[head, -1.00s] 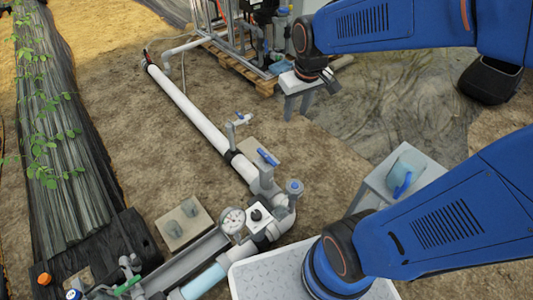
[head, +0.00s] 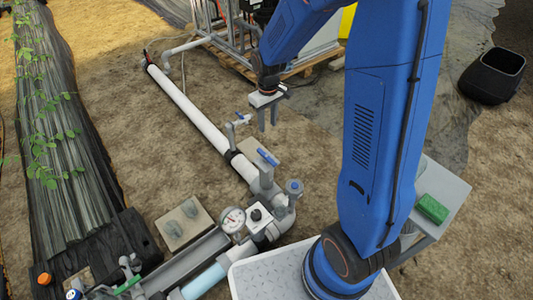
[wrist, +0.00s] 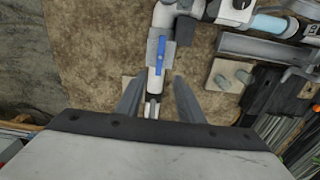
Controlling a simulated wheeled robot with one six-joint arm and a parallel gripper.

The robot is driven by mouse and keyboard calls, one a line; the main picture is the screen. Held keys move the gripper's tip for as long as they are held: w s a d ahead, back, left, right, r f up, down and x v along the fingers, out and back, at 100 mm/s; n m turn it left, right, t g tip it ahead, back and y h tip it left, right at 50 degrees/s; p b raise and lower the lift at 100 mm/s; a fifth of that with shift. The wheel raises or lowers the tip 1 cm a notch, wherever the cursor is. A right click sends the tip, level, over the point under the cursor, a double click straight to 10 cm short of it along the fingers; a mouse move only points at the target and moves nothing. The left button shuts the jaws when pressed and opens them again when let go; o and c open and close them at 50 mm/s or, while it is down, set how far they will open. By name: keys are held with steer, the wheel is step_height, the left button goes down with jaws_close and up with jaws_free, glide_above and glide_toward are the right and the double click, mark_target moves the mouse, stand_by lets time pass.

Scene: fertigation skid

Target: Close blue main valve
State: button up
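The blue lever of the main valve (head: 267,157) sits on the white and grey pipe, just below the black collar in the head view. In the wrist view the blue lever (wrist: 160,54) is upper centre and lies roughly in line with the pipe. My gripper (head: 268,115) is in the air above and behind the valve in the head view. In the wrist view my gripper (wrist: 157,97) is open and empty, its two fingers on either side of the pipe line. The lever is beyond the fingertips and apart from them.
A smaller blue-handled valve (head: 241,118) stands on a side riser near my gripper. A pressure gauge (head: 232,220) and a blue-capped fitting (head: 294,188) are close below the main valve. A green block (head: 432,208) lies on a grey side shelf. Bare soil lies left of the pipe.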

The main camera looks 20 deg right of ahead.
mark_target(267, 156)
steer(key=f, duration=1.8)
steer(key=shift+w+a+f, duration=0.15)
steer(key=shift+w+f, duration=0.15)
steer(key=shift+f, duration=0.05)
jaws_close()
